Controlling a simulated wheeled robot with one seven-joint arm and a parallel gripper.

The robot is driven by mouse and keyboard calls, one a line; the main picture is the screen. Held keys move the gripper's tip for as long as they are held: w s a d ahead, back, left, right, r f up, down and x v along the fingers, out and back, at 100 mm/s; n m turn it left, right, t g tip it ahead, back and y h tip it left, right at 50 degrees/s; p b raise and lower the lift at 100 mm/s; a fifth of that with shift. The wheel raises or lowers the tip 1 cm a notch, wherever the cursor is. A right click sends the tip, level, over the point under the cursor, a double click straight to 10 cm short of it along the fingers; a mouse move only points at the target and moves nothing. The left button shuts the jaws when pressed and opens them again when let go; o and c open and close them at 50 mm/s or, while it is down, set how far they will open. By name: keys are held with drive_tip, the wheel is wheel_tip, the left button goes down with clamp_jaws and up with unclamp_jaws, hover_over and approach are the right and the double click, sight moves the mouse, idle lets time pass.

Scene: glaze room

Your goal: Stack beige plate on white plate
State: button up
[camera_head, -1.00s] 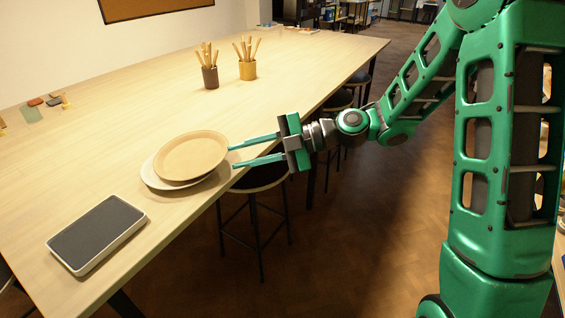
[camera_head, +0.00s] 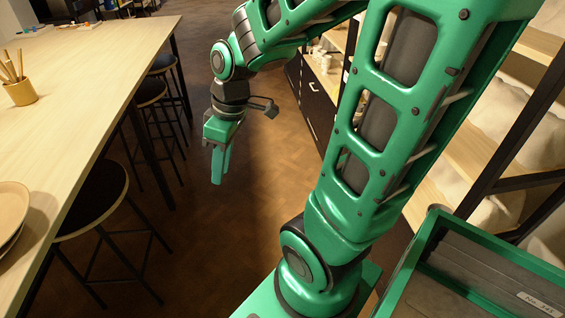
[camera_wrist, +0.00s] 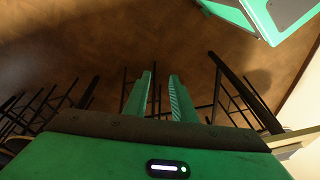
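The beige plate (camera_head: 10,208) is cut off by the left edge of the head view, on the table. My gripper (camera_head: 217,180) hangs down over the floor, off to the right of the table and well away from the plates. In the wrist view my gripper's two fingers (camera_wrist: 160,76) stand apart with a gap between them and nothing in it. Neither plate shows in the wrist view.
The wooden table (camera_head: 85,80) fills the left, with a yellow pot (camera_head: 20,93) of sticks on it. Black stools (camera_head: 95,200) stand along its edge. Shelves (camera_head: 500,150) stand on the right. Open floor (camera_head: 225,225) lies between.

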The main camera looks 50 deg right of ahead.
drive_tip(key=s+d+r+m+g+h, duration=0.1)
drive_tip(key=s+d+r+m, duration=0.1)
drive_tip(key=s+d+m, duration=0.7)
drive_tip(key=s+m, duration=0.3)
drive_tip(key=s, duration=0.1)
drive_tip(key=shift+s+d+r+g+h, duration=0.15)
drive_tip(key=shift+s+d+g+h, duration=0.15)
drive_tip(key=shift+h, duration=0.1)
